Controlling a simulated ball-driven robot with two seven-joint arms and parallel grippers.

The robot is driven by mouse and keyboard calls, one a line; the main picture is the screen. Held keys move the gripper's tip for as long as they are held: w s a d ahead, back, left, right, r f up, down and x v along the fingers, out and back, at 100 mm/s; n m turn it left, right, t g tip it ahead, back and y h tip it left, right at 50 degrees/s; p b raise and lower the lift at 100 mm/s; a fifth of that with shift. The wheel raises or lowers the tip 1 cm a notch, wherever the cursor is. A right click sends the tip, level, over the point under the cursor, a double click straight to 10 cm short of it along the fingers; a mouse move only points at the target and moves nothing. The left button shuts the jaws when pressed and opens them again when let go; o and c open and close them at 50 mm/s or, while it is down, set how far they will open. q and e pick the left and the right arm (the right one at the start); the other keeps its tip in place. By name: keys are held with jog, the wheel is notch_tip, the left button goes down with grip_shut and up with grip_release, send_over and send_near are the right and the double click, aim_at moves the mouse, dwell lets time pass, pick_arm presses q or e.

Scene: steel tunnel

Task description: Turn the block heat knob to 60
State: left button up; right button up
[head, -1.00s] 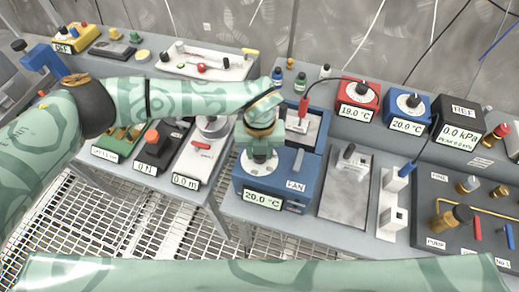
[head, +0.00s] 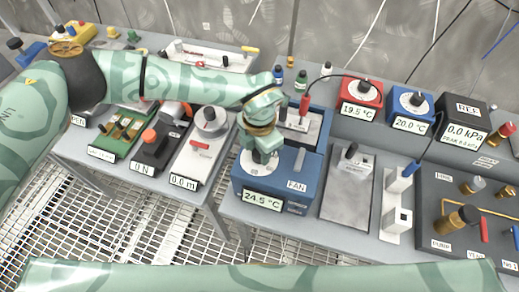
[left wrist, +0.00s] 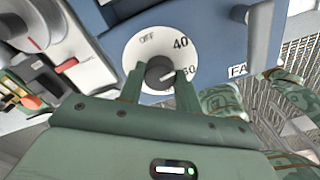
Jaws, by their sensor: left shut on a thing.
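The block heater is a blue box (head: 262,184) with a 24.5 °C display and a FAN label. Its round white dial (left wrist: 143,50) shows OFF, 40 and a partly covered 60 in the left wrist view. The dark block heat knob (left wrist: 160,72) sits at the dial's middle. A pale mark on the knob points right, roughly toward the 60. My left gripper (left wrist: 160,82) is shut on the knob, one finger on each side; it also shows over the dial in the head view (head: 264,155), where it hides the knob. My right gripper is not in view.
A red box (head: 359,98) reading 19.5 °C and a blue box (head: 408,109) reading 20.0 °C stand behind to the right. A grey plate (head: 347,200) lies right of the heater. Instruments (head: 203,150) crowd its left side.

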pick_arm(q)
jog(key=m+b, duration=0.1)
jog(key=m, duration=0.3)
jog(key=shift+w, duration=0.1)
jog(key=shift+m+b, duration=0.55)
jog(key=shift+m, duration=1.25)
jog(key=shift+r, duration=0.1)
jog(key=o, duration=1)
jog(key=shift+c, duration=0.2)
notch_tip(320, 180, up, 16)
jog(key=shift+r+p, duration=0.15)
jog(key=shift+p, duration=0.15)
